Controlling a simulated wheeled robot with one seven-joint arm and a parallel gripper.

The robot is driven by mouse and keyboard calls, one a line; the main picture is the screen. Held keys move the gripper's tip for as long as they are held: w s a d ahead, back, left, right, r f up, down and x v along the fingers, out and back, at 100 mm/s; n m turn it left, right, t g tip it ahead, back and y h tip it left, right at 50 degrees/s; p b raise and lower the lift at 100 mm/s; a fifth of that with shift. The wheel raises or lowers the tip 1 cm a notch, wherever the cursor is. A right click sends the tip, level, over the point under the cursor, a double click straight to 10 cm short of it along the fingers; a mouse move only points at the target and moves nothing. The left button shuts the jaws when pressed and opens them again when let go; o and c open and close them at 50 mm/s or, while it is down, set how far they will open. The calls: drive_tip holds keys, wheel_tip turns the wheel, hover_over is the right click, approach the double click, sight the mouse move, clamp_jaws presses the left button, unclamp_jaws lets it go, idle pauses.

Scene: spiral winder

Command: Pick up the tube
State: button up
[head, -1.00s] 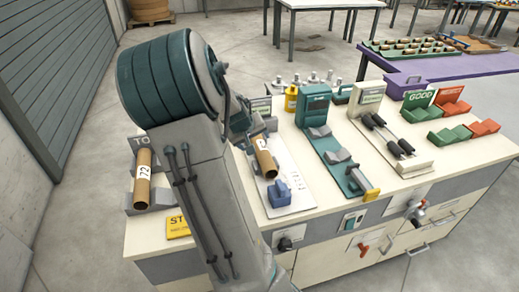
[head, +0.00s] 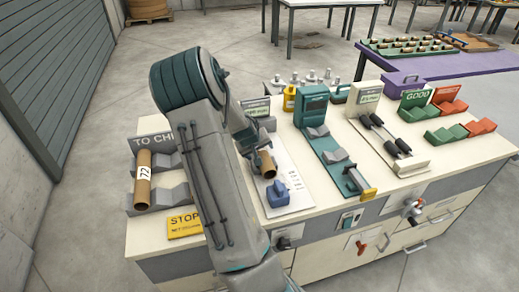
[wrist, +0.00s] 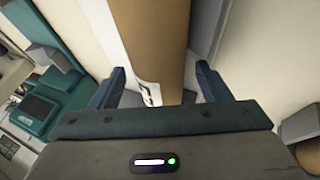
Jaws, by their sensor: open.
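A brown cardboard tube (head: 267,163) is at the white panel station in the middle left of the bench, partly hidden by my gripper (head: 258,147). In the wrist view this tube (wrist: 155,38) runs down between the two dark fingers of my gripper (wrist: 162,85). The fingers are open, with a gap showing on both sides of the tube. A white label with dark marks shows near its lower end. A second brown tube (head: 143,180), labelled 72, lies in the grey rack (head: 172,191) at the left end.
A blue block (head: 279,193) sits on the white panel (head: 297,183) just in front of the tube. A teal gauge station (head: 323,145) stands to the right, with a roller stand (head: 402,160) beyond it. A yellow STOP sign (head: 184,222) lies at the front left.

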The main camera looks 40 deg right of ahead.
drive_tip(key=c, duration=1.1)
